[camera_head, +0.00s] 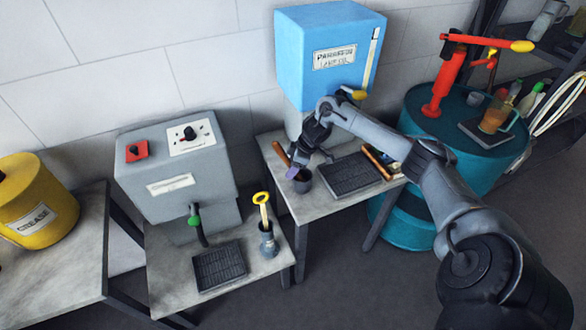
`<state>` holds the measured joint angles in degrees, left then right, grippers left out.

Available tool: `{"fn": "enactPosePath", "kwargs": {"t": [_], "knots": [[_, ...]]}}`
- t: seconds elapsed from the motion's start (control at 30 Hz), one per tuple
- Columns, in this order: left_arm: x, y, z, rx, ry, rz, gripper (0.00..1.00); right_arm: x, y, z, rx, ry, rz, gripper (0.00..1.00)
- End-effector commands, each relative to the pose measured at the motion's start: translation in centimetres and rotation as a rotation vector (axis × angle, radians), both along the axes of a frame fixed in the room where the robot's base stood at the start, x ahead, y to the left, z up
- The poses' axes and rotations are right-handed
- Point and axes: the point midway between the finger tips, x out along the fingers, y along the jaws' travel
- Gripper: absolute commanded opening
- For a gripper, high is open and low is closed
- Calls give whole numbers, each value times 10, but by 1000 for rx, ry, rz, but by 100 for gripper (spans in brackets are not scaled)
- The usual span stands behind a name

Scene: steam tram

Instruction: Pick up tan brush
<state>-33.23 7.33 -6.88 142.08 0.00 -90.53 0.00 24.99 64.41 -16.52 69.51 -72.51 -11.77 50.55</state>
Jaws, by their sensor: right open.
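A brown-tan handle (281,154), which looks like the tan brush, leans up and left out of a small dark cup (303,183) on the middle table. Its lower end is hidden by the cup and my gripper. My right gripper (298,168) is open, pointing down at the cup, close beside the handle; I cannot tell whether it touches. A small purple patch shows at its fingertips. Another orange-brown handle (377,161) lies right of the dark drip tray (350,174) on the same table. My left gripper is not in view.
Left stand a grey dispenser (175,175), a second tray (219,268) and a cup with a yellow-handled tool (263,210). A teal drum (460,165) with a red pump is right.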

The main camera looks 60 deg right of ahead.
Motion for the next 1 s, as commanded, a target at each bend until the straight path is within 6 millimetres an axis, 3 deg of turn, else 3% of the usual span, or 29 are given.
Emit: {"fn": "enactPosePath", "kwargs": {"t": [0.2,0.53,0.97,1.0], "knots": [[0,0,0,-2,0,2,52,0,0,0,0,0,0,52],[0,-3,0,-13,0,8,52,0,0,0,0,0,0,2],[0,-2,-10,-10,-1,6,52,0,-1,2,-2,-2,1,0],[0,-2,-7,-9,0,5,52,1,-1,10,-2,-3,1,0]]}}
